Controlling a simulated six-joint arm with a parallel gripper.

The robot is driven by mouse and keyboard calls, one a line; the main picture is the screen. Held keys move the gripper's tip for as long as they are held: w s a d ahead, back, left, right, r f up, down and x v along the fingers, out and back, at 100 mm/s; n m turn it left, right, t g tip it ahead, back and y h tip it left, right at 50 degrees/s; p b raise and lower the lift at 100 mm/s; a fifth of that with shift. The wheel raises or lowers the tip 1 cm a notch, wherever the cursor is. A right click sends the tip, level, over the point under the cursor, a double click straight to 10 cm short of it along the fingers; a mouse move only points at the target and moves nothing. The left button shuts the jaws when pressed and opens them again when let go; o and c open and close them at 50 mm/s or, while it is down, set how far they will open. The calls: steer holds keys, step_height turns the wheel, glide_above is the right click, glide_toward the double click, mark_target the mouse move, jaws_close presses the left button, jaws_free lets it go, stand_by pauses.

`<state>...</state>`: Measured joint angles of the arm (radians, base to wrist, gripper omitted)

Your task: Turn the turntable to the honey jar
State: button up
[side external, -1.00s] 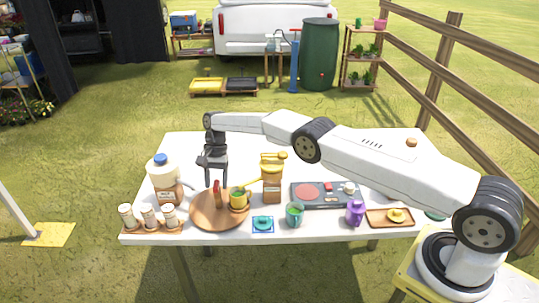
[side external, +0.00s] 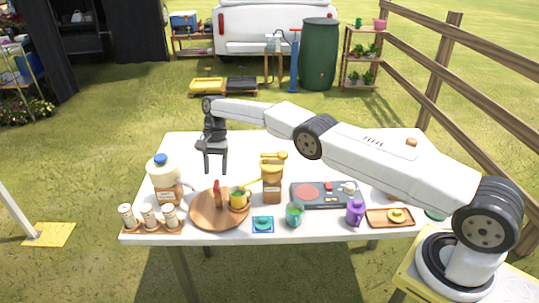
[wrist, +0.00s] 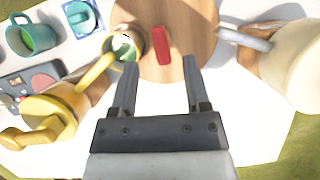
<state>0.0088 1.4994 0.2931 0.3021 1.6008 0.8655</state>
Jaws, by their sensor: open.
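The round wooden turntable (side external: 208,213) lies on the white table, and it fills the top middle of the wrist view (wrist: 187,62). A red upright peg (side external: 217,194) stands on it, also seen in the wrist view (wrist: 160,45). A yellow mug (side external: 240,200) stands at its right side. The honey jar (side external: 272,186), amber with a yellow top, stands just right of the turntable; the wrist view shows its top at left (wrist: 52,112). My gripper (side external: 216,172) is open and empty, above and behind the turntable. In the wrist view its fingers (wrist: 160,88) point toward the peg, apart from it.
A white jug with a blue lid (side external: 164,182) stands left of the turntable. A rack of small jars (side external: 152,228) is at front left. A blue coaster (side external: 263,225), green mug (side external: 295,215) and hob (side external: 325,196) lie to the right. The back of the table is clear.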

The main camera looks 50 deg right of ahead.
step_height(320, 180, up, 6)
steer(key=shift+f, duration=0.2)
steer(key=shift+r, duration=0.15)
stand_by(0.5)
steer(key=s+d+r+n+t+h, duration=0.1)
steer(key=s+n, duration=0.4)
steer(key=s, duration=1.1)
steer(key=s+d+r+n+t+h, duration=0.2)
steer(key=s+d+n+t, duration=0.1)
steer(key=s, duration=1.4)
steer(key=shift+s+d+n+t, duration=0.35)
steer(key=shift+n+t, duration=0.35)
steer(key=shift+n, duration=0.5)
